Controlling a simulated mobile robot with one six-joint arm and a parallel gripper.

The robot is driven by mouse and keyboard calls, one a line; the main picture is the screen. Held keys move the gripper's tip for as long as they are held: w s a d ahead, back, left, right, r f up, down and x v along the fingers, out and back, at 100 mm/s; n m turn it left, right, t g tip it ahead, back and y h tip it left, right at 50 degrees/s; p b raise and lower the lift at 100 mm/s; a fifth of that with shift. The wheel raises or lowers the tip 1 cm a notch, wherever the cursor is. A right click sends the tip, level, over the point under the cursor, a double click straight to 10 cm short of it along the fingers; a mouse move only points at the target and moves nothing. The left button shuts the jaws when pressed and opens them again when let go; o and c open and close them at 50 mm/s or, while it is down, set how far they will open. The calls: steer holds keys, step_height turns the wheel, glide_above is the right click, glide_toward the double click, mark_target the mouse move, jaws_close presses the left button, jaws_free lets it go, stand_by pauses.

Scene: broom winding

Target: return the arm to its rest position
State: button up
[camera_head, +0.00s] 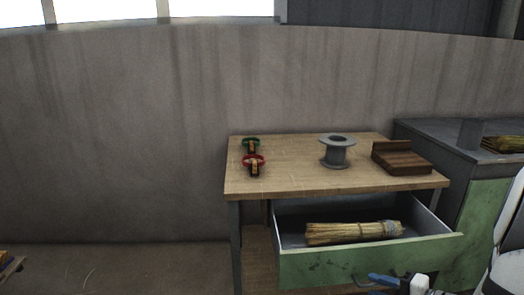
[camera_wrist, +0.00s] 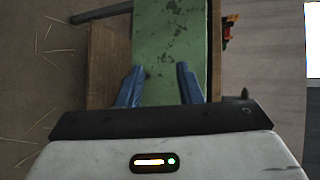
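My gripper (camera_head: 378,279) is low in front of the drawer at the lower right of the head view. In the wrist view its two blue fingers (camera_wrist: 160,76) are spread apart, with nothing seen between them. The green drawer front (camera_wrist: 168,35) lies beyond the fingertips. In the head view the drawer (camera_head: 315,268) is pulled open under the table. A straw bundle (camera_head: 345,232) lies in it. The drawer's handle (camera_head: 362,282) is partly hidden by my gripper, and contact between them cannot be told.
A green cabinet (camera_head: 480,215) stands to the right. Floor at left is mostly clear.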

steer(key=s+a+r+n+g+h+p, duration=0.1)
steer(key=s+a+r+n+g+p, duration=0.2)
steer(key=a+r+g+p, duration=0.45)
steer(key=s+a+r+n+g+h+p, duration=0.1)
steer(key=s+a+r+n+g+p, duration=0.1)
steer(key=s+a+r+n+p, duration=0.45)
step_height(320, 180, up, 22)
steer(key=s+a+n+h+p, duration=0.1)
steer(key=a+n+h+p, duration=0.1)
steer(key=h+p, duration=0.5)
steer(key=t+p, duration=0.1)
steer(key=p, duration=0.4)
steer(key=shift+s+a+f, duration=0.15)
steer(key=shift+s+f, duration=0.05)
steer(key=shift+s, duration=0.2)
